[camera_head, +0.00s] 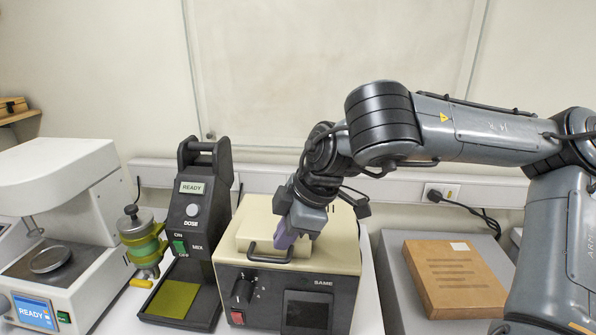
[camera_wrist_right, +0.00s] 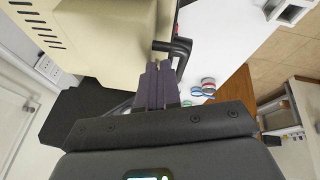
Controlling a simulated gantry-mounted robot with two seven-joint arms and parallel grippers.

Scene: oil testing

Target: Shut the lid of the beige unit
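The beige unit (camera_head: 345,258) stands in the middle of the bench in the head view, with a dark front panel. Its beige lid (camera_head: 252,222) lies down over the top; I cannot tell whether a small gap remains at its front edge. The lid's black handle (camera_head: 268,259) sticks out at the front and also shows in the wrist view (camera_wrist_right: 181,47). My right gripper (camera_head: 284,240) is over the lid's front, right beside the handle. Its purple fingers (camera_wrist_right: 159,78) are together, with their tips by the handle, and nothing shows between them. My left gripper is out of view.
A black dosing device (camera_head: 193,215) with a READY display stands close to the unit's left. Further left are a green-and-yellow flask (camera_head: 142,243) and a white machine (camera_head: 60,180). A brown box (camera_head: 455,280) lies on a grey surface at right.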

